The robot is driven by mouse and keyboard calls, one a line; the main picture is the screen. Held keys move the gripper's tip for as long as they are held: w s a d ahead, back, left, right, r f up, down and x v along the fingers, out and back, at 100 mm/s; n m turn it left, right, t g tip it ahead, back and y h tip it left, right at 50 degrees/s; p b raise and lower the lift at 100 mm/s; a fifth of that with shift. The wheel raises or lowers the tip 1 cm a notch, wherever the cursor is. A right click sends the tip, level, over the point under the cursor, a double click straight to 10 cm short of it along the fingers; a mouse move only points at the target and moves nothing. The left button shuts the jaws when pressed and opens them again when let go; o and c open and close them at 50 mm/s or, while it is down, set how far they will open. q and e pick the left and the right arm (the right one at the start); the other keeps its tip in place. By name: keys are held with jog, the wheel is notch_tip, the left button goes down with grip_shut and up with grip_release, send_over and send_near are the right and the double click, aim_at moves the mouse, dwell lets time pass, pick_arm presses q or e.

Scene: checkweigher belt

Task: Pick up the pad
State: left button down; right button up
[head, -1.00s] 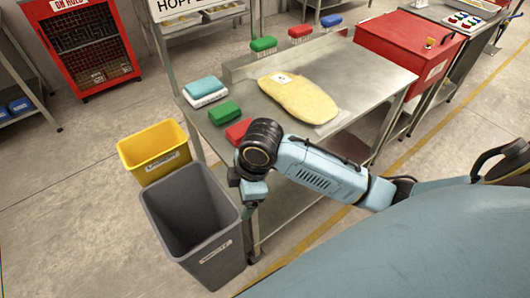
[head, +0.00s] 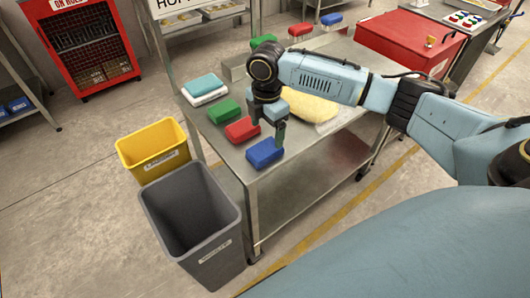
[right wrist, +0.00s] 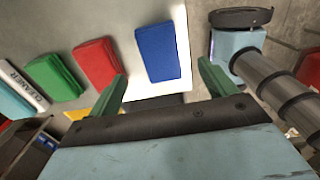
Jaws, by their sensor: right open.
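Green (head: 223,111), red (head: 242,130) and blue (head: 264,153) pads lie in a row on the near left end of the steel table (head: 300,148). My right gripper (head: 268,127) is open and empty, above the table by the red and blue pads. In the right wrist view, the blue pad (right wrist: 163,52) lies beyond the open green fingers (right wrist: 162,85), roughly between them and apart from them. The red pad (right wrist: 96,64) and green pad (right wrist: 53,78) lie to its left. My left gripper is not in view.
A teal cloth (head: 202,83) on a white block lies behind the green pad. A yellow sheet (head: 312,105) is partly hidden by my arm. A grey bin (head: 190,225) and yellow bin (head: 153,148) stand left of the table.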

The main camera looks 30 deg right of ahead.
aim_at(265, 148)
jog(key=shift+f, duration=0.75)
jog(key=shift+a+f, duration=0.1)
jog(key=shift+f, duration=0.6)
jog(key=f, duration=0.2)
jog(key=f+b, duration=0.1)
jog(key=f, duration=0.1)
jog(key=shift+a+f, duration=0.2)
jog(key=shift+f, duration=0.1)
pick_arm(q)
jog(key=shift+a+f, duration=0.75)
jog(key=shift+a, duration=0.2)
pick_arm(e)
jog(key=shift+c, duration=0.2)
jog(key=c, duration=1)
jog(key=shift+r, duration=0.15)
jog(key=shift+c, duration=0.2)
